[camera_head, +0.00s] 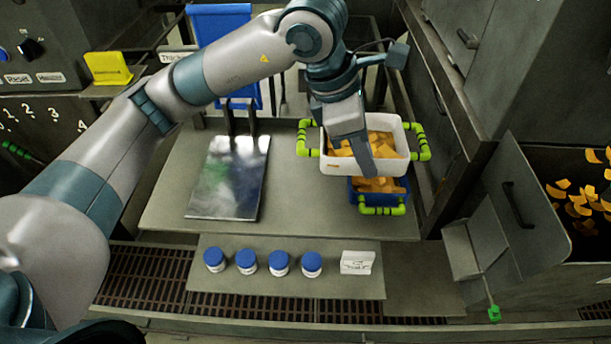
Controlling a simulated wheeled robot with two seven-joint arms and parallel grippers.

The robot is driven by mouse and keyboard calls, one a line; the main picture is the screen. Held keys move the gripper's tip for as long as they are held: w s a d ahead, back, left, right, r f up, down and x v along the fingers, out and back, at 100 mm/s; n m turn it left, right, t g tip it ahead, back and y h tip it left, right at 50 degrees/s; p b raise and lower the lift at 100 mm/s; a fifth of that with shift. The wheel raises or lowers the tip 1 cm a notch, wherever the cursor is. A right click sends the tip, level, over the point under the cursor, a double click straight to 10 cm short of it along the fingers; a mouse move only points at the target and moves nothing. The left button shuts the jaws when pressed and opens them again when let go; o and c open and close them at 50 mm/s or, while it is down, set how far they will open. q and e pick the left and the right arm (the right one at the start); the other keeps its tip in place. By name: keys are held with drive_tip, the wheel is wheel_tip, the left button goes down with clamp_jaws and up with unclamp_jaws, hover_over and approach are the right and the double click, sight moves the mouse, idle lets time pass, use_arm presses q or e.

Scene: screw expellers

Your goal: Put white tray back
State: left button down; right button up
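The white tray (398,125) holds orange chips. It is above and slightly behind a blue tray (362,197), which also holds orange chips and is partly hidden by it. Green-yellow handles (420,142) stick out at the white tray's sides. My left gripper (362,160) points down into the white tray, over the chips. I cannot tell whether its fingers are open, shut, or touching the chips. My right gripper is not in view.
A shiny metal plate (229,177) lies on the grey table (285,205). Several blue-lidded jars (246,261) and a white box (357,262) stand on the front shelf. A machine with an open flap (522,205) and loose orange chips (580,200) is at right.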

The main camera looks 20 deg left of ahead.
use_arm(q)
drive_tip(key=w+a+f+p, duration=0.1)
drive_tip(key=a+f+p, duration=0.3)
drive_tip(key=a, duration=0.7)
wheel_tip(320, 180, down, 3)
drive_tip(key=shift+w+r+p, duration=0.15)
drive_tip(key=shift+w+p, duration=0.15)
wheel_tip(320, 180, down, 3)
drive_tip(key=shift+a+f+p, duration=0.1)
drive_tip(key=shift+f+p, duration=0.1)
drive_tip(key=shift+p, duration=0.95)
drive_tip(key=shift+f, duration=0.3)
